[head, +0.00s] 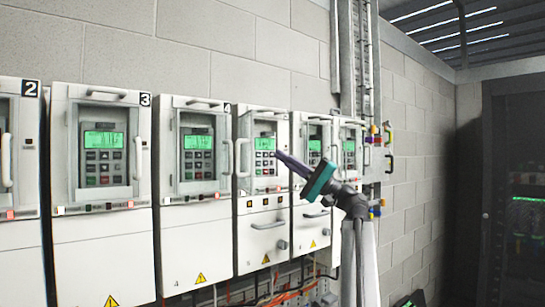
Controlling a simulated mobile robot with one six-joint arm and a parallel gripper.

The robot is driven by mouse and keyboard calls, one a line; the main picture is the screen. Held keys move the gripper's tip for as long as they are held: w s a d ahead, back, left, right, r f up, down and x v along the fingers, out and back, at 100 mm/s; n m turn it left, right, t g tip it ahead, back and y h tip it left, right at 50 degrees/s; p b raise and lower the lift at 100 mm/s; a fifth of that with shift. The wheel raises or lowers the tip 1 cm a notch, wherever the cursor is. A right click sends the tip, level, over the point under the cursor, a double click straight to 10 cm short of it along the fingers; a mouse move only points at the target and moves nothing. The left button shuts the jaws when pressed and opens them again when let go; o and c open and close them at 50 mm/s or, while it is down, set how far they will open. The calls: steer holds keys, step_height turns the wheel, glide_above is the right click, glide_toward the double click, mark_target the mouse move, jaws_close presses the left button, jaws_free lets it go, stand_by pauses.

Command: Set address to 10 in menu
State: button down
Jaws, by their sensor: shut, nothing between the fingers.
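A row of white drive cabinets hangs on the wall, each with a green-lit display and a keypad. My gripper (279,154) is shut and empty, its tip pointing up and left. In the picture its tip is at the right edge of a pale keypad (264,163) on the drive just right of number 4; I cannot tell whether it touches. That drive's green display (265,143) is lit, but its text is too small to read. My gripper partly hides the drive (311,228) further right.
Curved door handles (242,157) stick out beside the keypads. Orange and grey cables (290,293) hang below the drives. A vertical metal cable duct (362,60) runs up the wall. A dark rack (515,200) stands at the right.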

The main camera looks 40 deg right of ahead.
stand_by(0.3)
steer(key=a+f+b, duration=0.1)
steer(key=a+f, duration=0.1)
steer(key=shift+w+a+f, duration=0.1)
steer(key=shift+a+f, duration=0.2)
steer(key=shift+w+b, duration=0.1)
steer(key=shift+b, duration=0.25)
steer(key=shift+w, duration=0.3)
steer(key=shift+w+d, duration=0.1)
steer(key=shift+w, duration=0.25)
stand_by(1.3)
steer(key=shift+s+b, duration=0.15)
steer(key=shift+b, duration=0.15)
steer(key=shift+s, duration=0.65)
